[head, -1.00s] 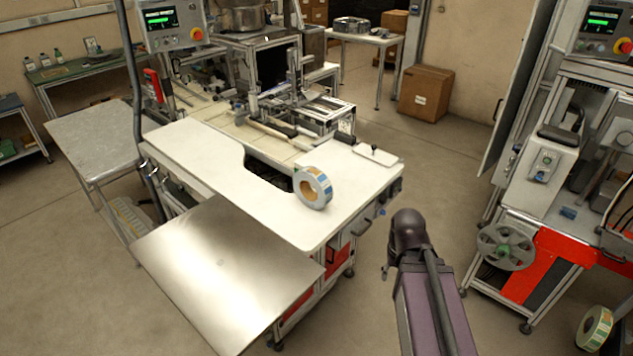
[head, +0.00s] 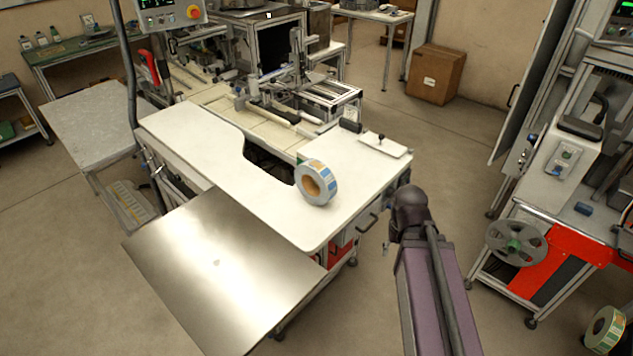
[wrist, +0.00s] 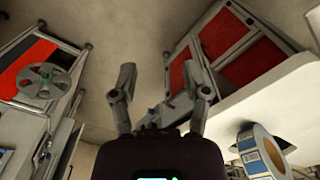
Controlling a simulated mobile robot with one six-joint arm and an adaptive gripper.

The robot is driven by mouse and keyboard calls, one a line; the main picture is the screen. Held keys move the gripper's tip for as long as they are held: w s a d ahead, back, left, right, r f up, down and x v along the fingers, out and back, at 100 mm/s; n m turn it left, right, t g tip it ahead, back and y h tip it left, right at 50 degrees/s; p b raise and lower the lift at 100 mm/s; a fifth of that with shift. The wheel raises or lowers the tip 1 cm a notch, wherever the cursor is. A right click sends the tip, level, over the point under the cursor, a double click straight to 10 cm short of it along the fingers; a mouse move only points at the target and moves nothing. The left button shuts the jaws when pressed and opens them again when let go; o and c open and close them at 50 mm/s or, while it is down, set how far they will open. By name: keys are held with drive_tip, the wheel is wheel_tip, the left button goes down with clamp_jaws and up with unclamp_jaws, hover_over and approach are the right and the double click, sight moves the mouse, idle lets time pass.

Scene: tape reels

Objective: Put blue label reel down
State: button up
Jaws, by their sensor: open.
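The blue label reel (head: 316,182), white and blue-banded with a tan core, stands on edge, slightly tilted, on the white worktop (head: 270,220) near its cut-out. In the wrist view, which looks inverted, the reel (wrist: 258,153) is at the lower right beside the worktop edge. My gripper (wrist: 160,90) is open and empty, its two fingers apart over floor, with the reel off to one side and not between them. In the head view my arm is right of the worktop; the fingers are not clearly visible there.
A bare metal plate (head: 215,270) adjoins the worktop at the front. A small white board with a knob (head: 383,145) lies at the worktop's right corner. A machine with a grey spool (head: 517,243) stands at right, with a green-labelled reel (head: 606,329) below. Floor between is clear.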

drive_tip(key=o, duration=0.3)
drive_tip(key=shift+w, duration=0.1)
drive_tip(key=shift+o, duration=0.3)
drive_tip(key=shift+w+a+r, duration=0.25)
drive_tip(key=n+t+y+p, duration=0.6)
drive_tip(key=n+y+p, duration=0.1)
drive_tip(key=n+p, duration=0.3)
approach(316, 164)
drive_tip(key=shift+s+d+r, duration=0.2)
drive_tip(key=shift+d+r, duration=0.3)
drive_tip(key=shift+d, duration=0.05)
drive_tip(key=shift+b+x, duration=3.05)
drive_tip(key=shift+x, duration=1.25)
drive_tip(key=shift+s+a, duration=0.1)
drive_tip(key=shift+a, duration=0.05)
